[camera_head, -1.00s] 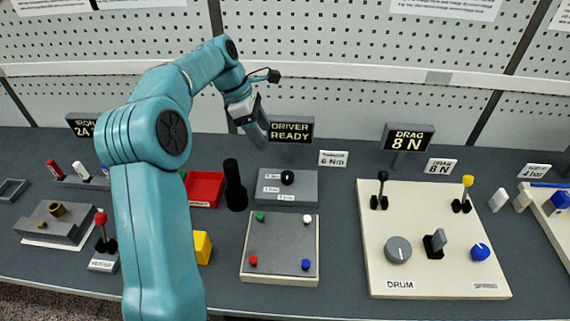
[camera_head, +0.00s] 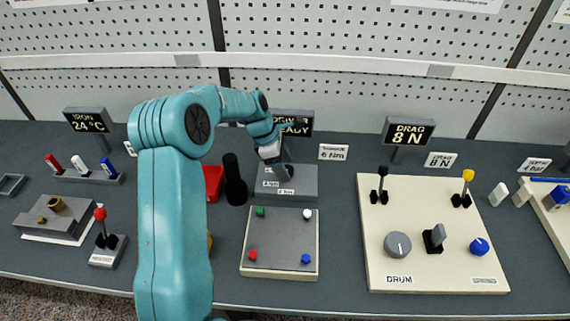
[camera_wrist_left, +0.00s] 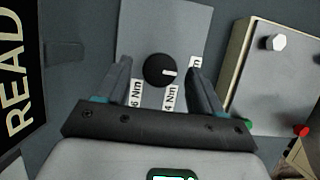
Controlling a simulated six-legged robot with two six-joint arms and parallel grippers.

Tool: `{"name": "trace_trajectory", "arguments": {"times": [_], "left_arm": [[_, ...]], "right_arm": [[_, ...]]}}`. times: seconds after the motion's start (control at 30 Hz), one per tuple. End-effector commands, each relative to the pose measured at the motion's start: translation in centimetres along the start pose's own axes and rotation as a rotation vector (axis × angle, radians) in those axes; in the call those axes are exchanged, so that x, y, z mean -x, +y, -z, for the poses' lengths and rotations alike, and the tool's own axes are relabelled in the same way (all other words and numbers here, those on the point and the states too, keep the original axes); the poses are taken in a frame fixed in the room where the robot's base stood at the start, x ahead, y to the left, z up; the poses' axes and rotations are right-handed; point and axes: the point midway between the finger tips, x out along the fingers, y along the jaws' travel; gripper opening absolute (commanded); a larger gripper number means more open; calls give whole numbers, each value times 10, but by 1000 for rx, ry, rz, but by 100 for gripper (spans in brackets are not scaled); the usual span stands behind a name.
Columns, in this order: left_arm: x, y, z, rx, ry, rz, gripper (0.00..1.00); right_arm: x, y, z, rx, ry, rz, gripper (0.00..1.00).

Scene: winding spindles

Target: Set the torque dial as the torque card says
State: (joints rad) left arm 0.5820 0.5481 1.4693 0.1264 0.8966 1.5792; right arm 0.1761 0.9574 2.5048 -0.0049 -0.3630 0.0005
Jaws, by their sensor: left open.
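The torque dial is a round black knob (camera_wrist_left: 160,70) with a white pointer mark that points right in the left wrist view. It sits on a grey box (camera_head: 300,193). Labels stand near it: one reads 6 Nm (camera_wrist_left: 136,93), one 4 Nm (camera_wrist_left: 171,98), and a third at the right is partly hidden by a finger. The torque card (camera_head: 333,152) reads 6 Nm. My left gripper (camera_wrist_left: 160,66) is open, with one finger on each side of the dial and gaps visible. In the head view the gripper hides most of the dial. My right gripper is not in view.
A black driver (camera_head: 234,180) stands upright left of the box, by a red bin (camera_head: 213,182). A plate with coloured pegs (camera_head: 280,243) lies in front. A cream drum panel (camera_head: 430,255) is to the right. The driver display (camera_head: 298,124) stands behind, partly covered by my arm.

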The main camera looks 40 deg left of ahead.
Motion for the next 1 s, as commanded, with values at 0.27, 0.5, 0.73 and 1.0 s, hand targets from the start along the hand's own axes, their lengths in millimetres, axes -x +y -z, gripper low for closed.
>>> {"name": "trace_trajectory", "arguments": {"times": [0.27,0.5,0.73,1.0], "left_arm": [[-8,2,0,0,0,-1,67],[-8,2,0,0,0,-1,25],[-7,2,0,-5,0,0,11],[-6,3,-1,-84,-2,32,11]], "right_arm": [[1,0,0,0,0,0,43],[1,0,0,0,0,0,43],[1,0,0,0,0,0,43],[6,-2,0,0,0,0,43]]}}
